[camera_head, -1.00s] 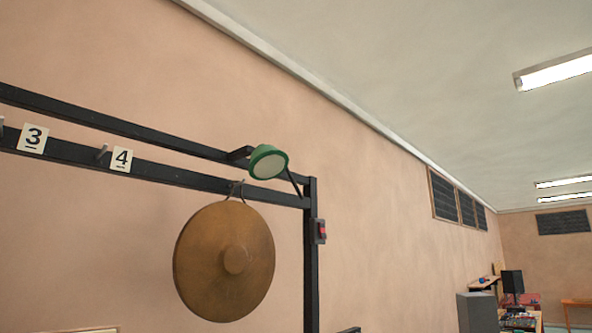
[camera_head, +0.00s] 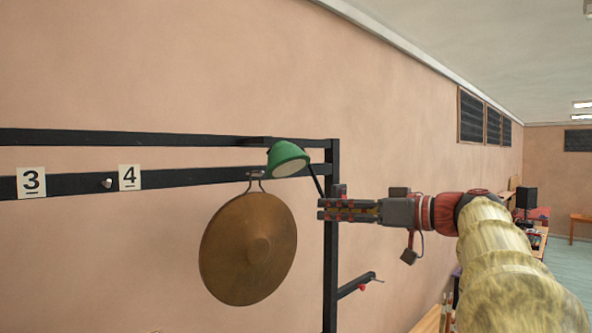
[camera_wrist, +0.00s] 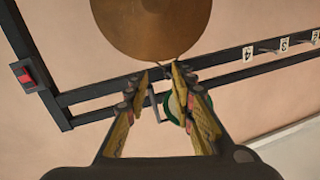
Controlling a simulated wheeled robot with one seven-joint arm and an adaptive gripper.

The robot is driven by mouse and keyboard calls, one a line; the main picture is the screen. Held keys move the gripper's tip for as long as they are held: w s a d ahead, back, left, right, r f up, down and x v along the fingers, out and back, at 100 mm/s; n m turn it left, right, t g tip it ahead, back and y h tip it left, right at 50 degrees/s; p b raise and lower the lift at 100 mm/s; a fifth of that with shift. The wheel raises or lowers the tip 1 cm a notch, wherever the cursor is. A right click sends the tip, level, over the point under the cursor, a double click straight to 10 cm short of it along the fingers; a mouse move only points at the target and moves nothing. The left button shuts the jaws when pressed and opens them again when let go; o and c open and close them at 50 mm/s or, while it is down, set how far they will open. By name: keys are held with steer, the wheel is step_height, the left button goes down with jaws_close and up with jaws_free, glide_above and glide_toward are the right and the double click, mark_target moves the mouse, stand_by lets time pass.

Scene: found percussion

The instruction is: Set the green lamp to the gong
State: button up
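The green lamp (camera_head: 287,160) is a small shade with a pale round face, fixed to the black frame above the gong, its face tilted down. The bronze gong (camera_head: 247,250) hangs from a hook on the lower rail. My gripper (camera_head: 320,209) is just right of the gong and below the lamp in the head view, apparently apart from both. In the wrist view my gripper (camera_wrist: 162,75) is open and empty. The gong (camera_wrist: 150,25) shows beyond its tips there, and the lamp (camera_wrist: 177,108) is partly hidden behind the right finger.
The black rail (camera_head: 75,184) carries number cards 3 (camera_head: 31,182) and 4 (camera_head: 129,177) with a peg between. A red switch box (camera_wrist: 27,75) is on the frame's post. The wall stands close behind.

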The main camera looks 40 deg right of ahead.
mark_target(319, 187)
step_height(319, 187, up, 4)
steer(key=s+d+r+p, duration=0.1)
steer(key=d, duration=0.2)
steer(key=shift+n+t, duration=0.3)
steer(key=shift+t, duration=0.1)
steer(key=p+x, duration=0.1)
steer(key=x, duration=0.4)
steer(key=p+x, duration=0.1)
steer(key=x, duration=0.1)
steer(key=shift+w+a+f+p, duration=0.15)
steer(key=shift+a+f+p, duration=0.15)
steer(key=shift+a+f, duration=0.05)
jaws_close()
